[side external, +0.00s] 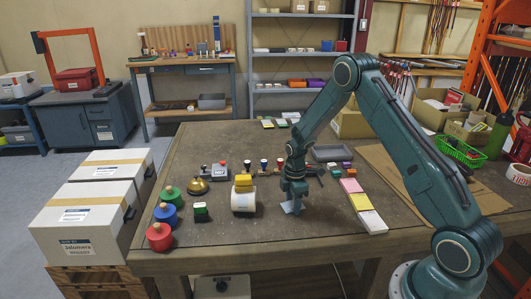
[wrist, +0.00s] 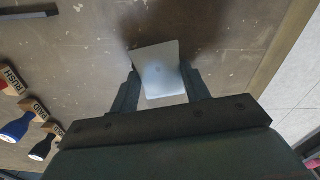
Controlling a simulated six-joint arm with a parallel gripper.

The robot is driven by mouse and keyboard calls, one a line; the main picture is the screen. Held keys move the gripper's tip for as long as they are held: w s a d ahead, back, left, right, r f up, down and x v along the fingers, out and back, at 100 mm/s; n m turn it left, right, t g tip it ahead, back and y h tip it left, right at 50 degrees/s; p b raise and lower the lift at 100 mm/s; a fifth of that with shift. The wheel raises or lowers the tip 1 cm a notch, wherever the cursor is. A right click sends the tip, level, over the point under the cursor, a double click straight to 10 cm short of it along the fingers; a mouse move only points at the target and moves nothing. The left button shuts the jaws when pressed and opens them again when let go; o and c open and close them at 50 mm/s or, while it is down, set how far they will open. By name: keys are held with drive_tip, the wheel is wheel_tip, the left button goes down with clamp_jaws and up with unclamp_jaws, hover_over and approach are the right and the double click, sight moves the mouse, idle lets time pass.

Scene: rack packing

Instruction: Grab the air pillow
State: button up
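The air pillow (side external: 291,207) is a small, pale blue, see-through square lying on the workbench under my gripper (side external: 294,197). In the wrist view the air pillow (wrist: 160,72) sits turned slightly between the two fingers of my gripper (wrist: 160,76). The fingers stand wide apart, one on each side of it, with very little gap. Whether they touch its edges is hard to tell. In the side view my gripper hides part of the pillow.
Stamps (wrist: 38,110) stand left of the fingers in the wrist view. Colored pads (side external: 360,202) lie to the right. A grey tray (side external: 333,153) is behind. White boxes (side external: 86,222) are at far left.

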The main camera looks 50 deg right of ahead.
drive_tip(key=shift+c, duration=1.3)
drive_tip(key=shift+r, duration=0.1)
wheel_tip(320, 180, up, 20)
